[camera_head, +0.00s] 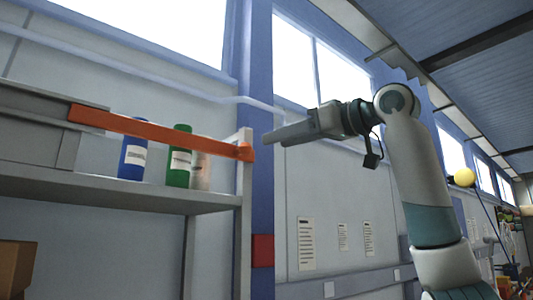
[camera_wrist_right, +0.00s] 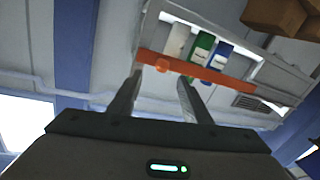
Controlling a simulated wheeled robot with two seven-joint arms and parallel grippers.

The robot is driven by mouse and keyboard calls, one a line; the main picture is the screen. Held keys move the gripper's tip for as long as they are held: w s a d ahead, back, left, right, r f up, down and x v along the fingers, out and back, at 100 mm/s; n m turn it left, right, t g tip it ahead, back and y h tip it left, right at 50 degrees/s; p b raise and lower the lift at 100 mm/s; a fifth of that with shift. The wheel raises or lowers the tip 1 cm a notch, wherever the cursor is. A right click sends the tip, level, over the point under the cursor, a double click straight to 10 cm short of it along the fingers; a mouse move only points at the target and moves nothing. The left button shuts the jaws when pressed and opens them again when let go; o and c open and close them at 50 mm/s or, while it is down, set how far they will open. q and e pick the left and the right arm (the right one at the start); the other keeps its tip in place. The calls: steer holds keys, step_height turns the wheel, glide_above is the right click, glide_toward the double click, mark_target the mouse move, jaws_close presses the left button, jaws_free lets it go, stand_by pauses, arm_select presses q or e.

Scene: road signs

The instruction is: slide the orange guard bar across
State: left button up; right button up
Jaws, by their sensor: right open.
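The orange guard bar (camera_head: 155,129) runs across the front of a grey shelf in the head view. Its right end has a thicker orange knob near the white upright, and its left end lies against a grey box. The bar also shows in the right wrist view (camera_wrist_right: 195,71), upside down, with its knobbed end nearly between the finger directions. My right gripper (camera_head: 268,138) is just right of the bar's knobbed end in the head view. In the right wrist view its two fingers (camera_wrist_right: 160,85) are apart with nothing between them. My left gripper is in neither view.
Behind the bar stand a blue bottle (camera_head: 133,160), a green bottle (camera_head: 179,162) and a pale bottle (camera_head: 201,175) on the shelf (camera_head: 120,192). A grey box (camera_head: 35,130) is at the left. A white upright (camera_head: 245,205) edges the shelf. A brown box (camera_head: 15,265) sits below.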

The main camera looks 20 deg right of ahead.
steer(key=b+v, duration=0.2)
steer(key=v, duration=0.6)
steer(key=shift+s+d, duration=0.15)
steer(key=shift+d, duration=0.05)
